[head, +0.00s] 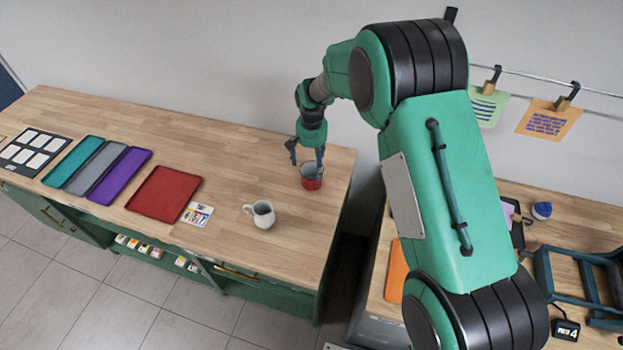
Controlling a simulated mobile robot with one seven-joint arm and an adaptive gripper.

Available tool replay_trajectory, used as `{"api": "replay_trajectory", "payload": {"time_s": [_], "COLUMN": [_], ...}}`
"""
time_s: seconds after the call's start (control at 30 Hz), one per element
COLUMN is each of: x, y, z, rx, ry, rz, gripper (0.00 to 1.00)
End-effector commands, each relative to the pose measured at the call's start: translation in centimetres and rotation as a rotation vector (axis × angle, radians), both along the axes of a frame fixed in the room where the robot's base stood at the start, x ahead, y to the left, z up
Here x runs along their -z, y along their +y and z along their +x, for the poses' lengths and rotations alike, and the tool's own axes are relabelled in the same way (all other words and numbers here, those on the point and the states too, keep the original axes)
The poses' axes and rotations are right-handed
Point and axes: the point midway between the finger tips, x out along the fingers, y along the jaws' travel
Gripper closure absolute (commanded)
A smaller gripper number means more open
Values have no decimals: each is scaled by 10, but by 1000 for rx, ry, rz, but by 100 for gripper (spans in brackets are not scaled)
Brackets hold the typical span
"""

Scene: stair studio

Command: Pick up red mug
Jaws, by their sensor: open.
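The red mug (311,180) stands upright on the wooden counter near its right end, with a dark rim and a red body. My gripper (306,158) is open just above it, pointing down. One finger is in front of or at the mug's rim, and the other is off to its left. I cannot tell whether either finger touches the mug. The mug's handle is not clearly visible.
A white mug (262,214) stands to the front left of the red mug. A red tray (165,193), a purple tray (120,175), a grey tray (96,167) and a teal tray (73,161) lie further left. A small card (197,214) lies beside the red tray.

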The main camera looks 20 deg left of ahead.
Motion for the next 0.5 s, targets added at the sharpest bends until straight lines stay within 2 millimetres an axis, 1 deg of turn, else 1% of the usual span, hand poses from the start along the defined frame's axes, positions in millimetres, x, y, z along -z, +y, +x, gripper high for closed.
{"api": "replay_trajectory", "payload": {"time_s": [0.17,0.5], "x": [10,47], "y": [0,0], "z": [0,0], "rx": [0,0], "ry": [2,2], "rz": [-1,-1], "gripper": [16,16]}}
